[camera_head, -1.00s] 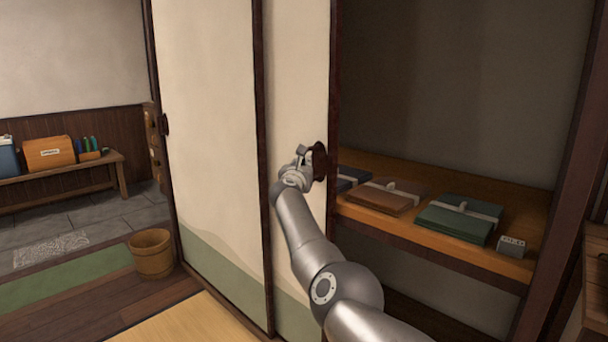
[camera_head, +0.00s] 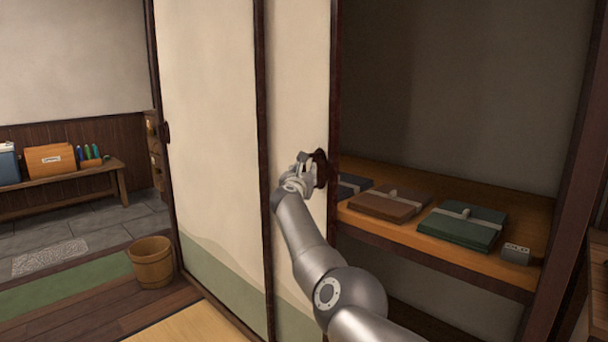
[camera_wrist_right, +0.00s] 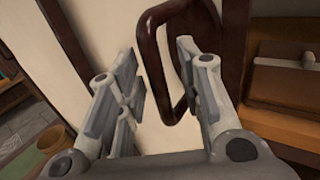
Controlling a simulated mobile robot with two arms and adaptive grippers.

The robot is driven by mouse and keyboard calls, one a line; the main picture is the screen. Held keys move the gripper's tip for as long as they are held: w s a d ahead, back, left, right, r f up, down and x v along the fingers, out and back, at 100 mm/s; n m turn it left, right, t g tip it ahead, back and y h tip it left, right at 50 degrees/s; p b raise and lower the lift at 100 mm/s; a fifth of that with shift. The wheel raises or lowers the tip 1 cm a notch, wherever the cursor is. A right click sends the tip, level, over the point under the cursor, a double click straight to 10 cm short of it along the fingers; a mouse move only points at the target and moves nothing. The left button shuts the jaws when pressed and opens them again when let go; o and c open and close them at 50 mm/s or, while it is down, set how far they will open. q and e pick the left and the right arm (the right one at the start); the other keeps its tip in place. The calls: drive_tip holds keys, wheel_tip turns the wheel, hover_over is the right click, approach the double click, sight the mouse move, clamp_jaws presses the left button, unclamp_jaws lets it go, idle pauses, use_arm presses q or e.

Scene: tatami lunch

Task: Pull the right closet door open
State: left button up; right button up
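The right closet door (camera_head: 297,100) is a cream panel with a dark frame, and its right edge stands beside the open part of the closet. A dark loop handle (camera_head: 321,168) is fixed near that edge. It shows large in the wrist view (camera_wrist_right: 154,75). My right gripper (camera_head: 306,163) is at the handle. In the wrist view its fingers (camera_wrist_right: 155,80) are spread apart. The handle's left bar lies between them, and the right finger overlaps the loop. I cannot tell whether either finger touches it. My left gripper is out of view.
The open closet holds a wooden shelf (camera_head: 400,229) with a brown folded bundle (camera_head: 390,205), a green one (camera_head: 463,229) and a small grey block (camera_head: 516,253). The left door panel (camera_head: 208,130) is beside the right one. A wooden bucket (camera_head: 151,264) stands on the floor at left.

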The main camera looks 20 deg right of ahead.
drive_tip(key=shift+a, duration=0.1)
drive_tip(key=v, duration=0.7)
drive_tip(key=shift+s, duration=0.2)
idle(0.8)
idle(0.4)
